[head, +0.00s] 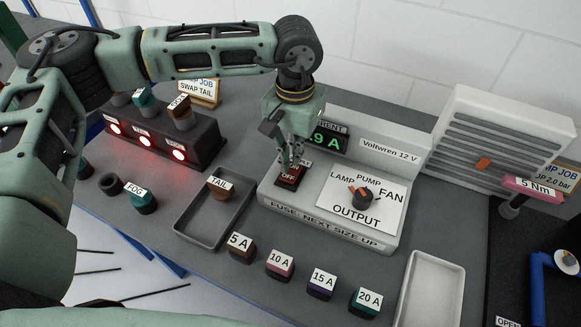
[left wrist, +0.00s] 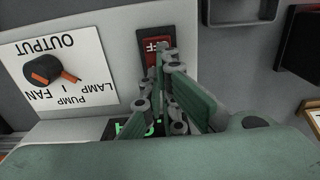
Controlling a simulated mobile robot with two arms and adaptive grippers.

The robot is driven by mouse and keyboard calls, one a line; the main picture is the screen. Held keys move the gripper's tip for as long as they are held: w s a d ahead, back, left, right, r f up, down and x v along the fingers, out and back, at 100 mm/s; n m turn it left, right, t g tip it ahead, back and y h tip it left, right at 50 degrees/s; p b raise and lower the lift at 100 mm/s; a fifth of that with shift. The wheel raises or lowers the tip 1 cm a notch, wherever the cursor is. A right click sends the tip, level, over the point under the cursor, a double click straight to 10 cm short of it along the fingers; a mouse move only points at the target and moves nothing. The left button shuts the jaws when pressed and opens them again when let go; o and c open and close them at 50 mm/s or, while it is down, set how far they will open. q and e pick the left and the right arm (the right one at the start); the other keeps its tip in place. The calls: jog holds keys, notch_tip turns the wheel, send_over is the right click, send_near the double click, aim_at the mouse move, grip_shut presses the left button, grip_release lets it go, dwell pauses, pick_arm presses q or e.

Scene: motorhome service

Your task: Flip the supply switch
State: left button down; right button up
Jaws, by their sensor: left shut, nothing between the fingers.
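The supply switch (head: 291,175) is a red rocker marked ON and OFF on the sloped front of the white Voltwren 12 V supply (head: 395,155). My left gripper (head: 287,163) points down at the switch with its fingers shut and empty. In the left wrist view the switch (left wrist: 157,48) shows upside down, with the gripper's fingertips (left wrist: 160,50) over or right beside it. I cannot tell if they touch. The fingers hide part of the switch. The green current display (head: 328,140) is partly hidden by the gripper. My right gripper is not in view.
The output knob (head: 362,197) sits right of the switch. A grey tray (head: 188,225) with the TAIL piece (head: 221,188) lies left. Several fuses, such as 10 A (head: 280,264), stand in front. A lamp box (head: 205,148) with red lights stands back left; a white tray (head: 432,290) lies front right.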

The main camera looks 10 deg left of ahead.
aim_at(294, 167)
pick_arm(q)
jog(key=shift+r+p, duration=0.8)
jog(key=shift+r, duration=1.65)
